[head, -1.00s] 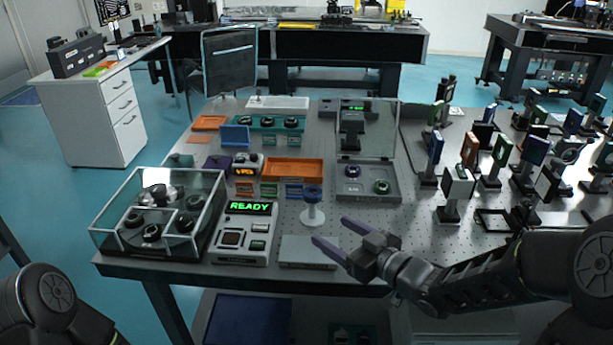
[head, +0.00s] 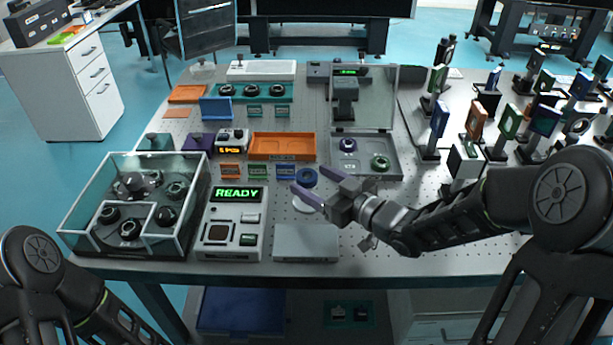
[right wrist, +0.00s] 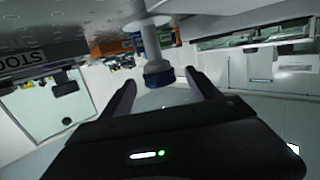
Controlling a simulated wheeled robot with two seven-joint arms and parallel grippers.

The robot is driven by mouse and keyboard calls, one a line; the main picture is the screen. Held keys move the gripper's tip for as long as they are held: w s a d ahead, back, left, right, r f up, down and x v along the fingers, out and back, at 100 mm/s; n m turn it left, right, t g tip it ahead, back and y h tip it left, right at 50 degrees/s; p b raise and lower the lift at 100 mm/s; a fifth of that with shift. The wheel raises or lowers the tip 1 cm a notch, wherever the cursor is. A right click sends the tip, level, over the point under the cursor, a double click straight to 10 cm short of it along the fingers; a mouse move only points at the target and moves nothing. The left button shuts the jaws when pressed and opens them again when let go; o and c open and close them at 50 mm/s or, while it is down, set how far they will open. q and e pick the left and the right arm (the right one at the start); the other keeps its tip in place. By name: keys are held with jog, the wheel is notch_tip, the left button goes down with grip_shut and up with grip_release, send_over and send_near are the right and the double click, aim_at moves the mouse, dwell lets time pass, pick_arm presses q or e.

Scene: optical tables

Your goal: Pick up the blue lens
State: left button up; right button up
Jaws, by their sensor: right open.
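The blue lens (head: 307,178) is a dark blue ring on a white stand with a round base (head: 303,205), near the front middle of the table. In the right wrist view the blue lens (right wrist: 159,76) shows between the fingertips or just beyond them, with its pale post. My right gripper (head: 309,181) is open, its two purple-grey fingers pointing at the lens from the right. I cannot tell whether a finger touches it. The fingers also show in the right wrist view (right wrist: 161,80), one on each side. Of my left arm only links show at the lower left; its gripper is out of view.
A READY device (head: 233,222) and a glass-walled box (head: 75,222) stand to the left. A flat grey block (head: 306,243) lies in front of the stand. An orange tray (head: 283,147) and an open case (head: 391,165) are behind. Several mounted optics crowd the right.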

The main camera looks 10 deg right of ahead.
aim_at(299, 171)
jog(key=shift+w+a, duration=0.15)
jog(key=shift+w, duration=0.05)
jog(key=shift+p+x, duration=0.6)
jog(key=shift+x, duration=2.05)
jog(key=shift+r, duration=0.1)
jog(key=c, duration=1.5)
jog(key=shift+o, duration=0.2)
jog(key=shift+r, duration=0.1)
